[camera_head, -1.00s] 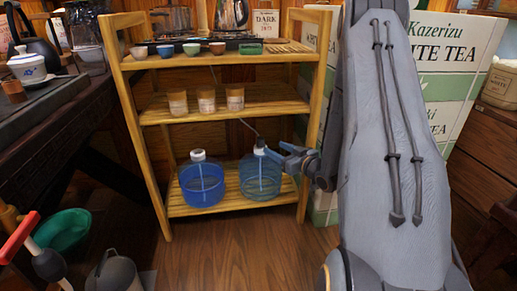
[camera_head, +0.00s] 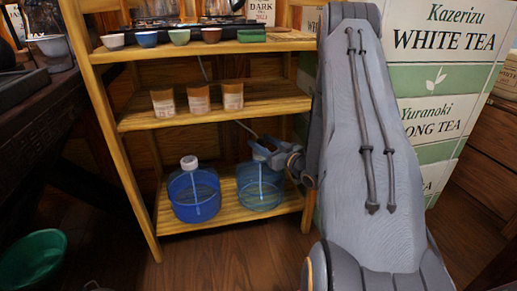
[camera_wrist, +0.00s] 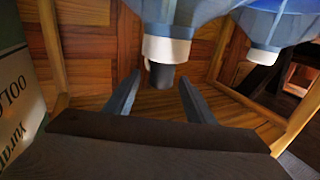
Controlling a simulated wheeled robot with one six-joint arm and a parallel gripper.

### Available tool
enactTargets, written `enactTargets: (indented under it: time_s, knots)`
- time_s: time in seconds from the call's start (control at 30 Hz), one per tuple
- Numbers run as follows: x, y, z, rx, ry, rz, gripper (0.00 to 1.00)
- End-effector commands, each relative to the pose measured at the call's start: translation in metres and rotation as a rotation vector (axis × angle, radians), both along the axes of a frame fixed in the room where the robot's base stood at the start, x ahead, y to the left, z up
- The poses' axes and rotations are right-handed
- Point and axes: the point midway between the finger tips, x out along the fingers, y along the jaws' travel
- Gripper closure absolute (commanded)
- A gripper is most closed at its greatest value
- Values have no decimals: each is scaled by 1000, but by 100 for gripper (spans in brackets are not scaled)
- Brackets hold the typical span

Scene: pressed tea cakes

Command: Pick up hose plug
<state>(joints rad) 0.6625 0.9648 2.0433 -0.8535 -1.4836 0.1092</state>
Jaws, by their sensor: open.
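The hose plug (camera_wrist: 161,76) is a short dark cylinder at the end of the white neck (camera_wrist: 165,48) of a blue-tinted jug (camera_wrist: 182,10). In the head view this is the right jug (camera_head: 260,188) on the bottom shelf, with its top mostly hidden by my gripper (camera_head: 262,154). A thin dark hose (camera_head: 246,130) rises to the left from there. In the wrist view my gripper (camera_wrist: 159,82) is open, with one finger on each side of the plug and visible gaps between. I cannot tell the depth exactly.
A second blue jug (camera_head: 194,194) with a white cap stands left of it on the wooden shelf rack (camera_head: 140,122). Several cups and three labelled jars (camera_head: 197,98) stand above. Tea boxes (camera_head: 440,45) stand at right. A green basin (camera_head: 32,259) is at lower left.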

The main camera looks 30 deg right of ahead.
Motion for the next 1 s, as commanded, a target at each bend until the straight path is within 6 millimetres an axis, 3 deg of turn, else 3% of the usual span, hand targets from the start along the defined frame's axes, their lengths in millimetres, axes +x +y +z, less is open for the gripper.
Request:
enactTargets:
  time_s: [0.4,0.67,0.93,1.0]
  knots:
    - [45,11,-6,-1,-1,4,51]
    - [50,14,-4,1,1,4,51]
    - [49,13,-4,1,1,4,93]
    - [50,13,-4,0,1,4,95]
